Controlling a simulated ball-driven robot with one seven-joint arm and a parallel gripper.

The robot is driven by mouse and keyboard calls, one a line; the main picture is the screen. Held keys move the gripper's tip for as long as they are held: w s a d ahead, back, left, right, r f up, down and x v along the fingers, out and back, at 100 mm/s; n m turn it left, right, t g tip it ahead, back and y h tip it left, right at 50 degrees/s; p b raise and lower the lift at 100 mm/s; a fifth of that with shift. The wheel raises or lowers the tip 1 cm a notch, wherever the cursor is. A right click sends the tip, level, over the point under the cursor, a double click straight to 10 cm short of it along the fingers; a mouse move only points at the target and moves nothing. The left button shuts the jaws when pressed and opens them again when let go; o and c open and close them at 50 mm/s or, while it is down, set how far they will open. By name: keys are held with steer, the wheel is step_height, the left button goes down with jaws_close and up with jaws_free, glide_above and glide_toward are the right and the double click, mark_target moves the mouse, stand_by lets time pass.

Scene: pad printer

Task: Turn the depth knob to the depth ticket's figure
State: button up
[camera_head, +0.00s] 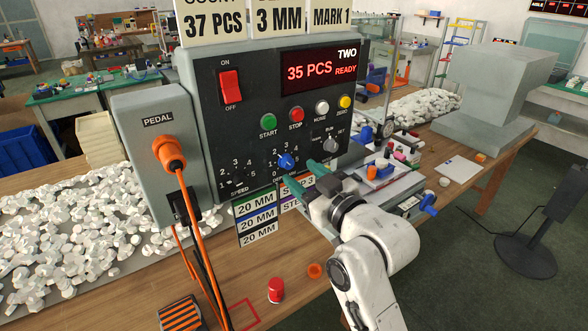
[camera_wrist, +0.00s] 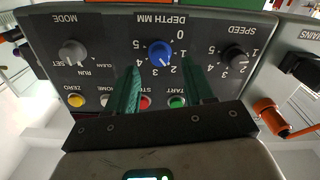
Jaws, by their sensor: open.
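The blue depth knob (camera_head: 286,161) sits on the dark control panel, above a scale marked DEPTH MM. In the wrist view, upside down, the knob (camera_wrist: 161,53) shows a white pointer mark that seems to lean toward the 2 and 3 side; its exact reading is unclear. The depth ticket (camera_head: 279,18) on top of the machine reads 3 MM. My gripper (camera_head: 305,176) is open and empty in front of the panel. In the wrist view its teal fingers (camera_wrist: 162,76) stand apart, one on either side of the knob, apparently not touching it.
The speed knob (camera_wrist: 236,56) and mode knob (camera_wrist: 72,53) flank the depth knob. Start (camera_head: 268,121) and stop (camera_head: 296,114) buttons sit above it. The display (camera_head: 320,70) reads 35 PCS READY. Hanging 20 MM tags (camera_head: 257,218) are below the panel, close to my gripper.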

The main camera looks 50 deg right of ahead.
mark_target(290, 165)
steer(key=shift+x, duration=1.9)
steer(key=shift+c, duration=0.3)
jaws_close()
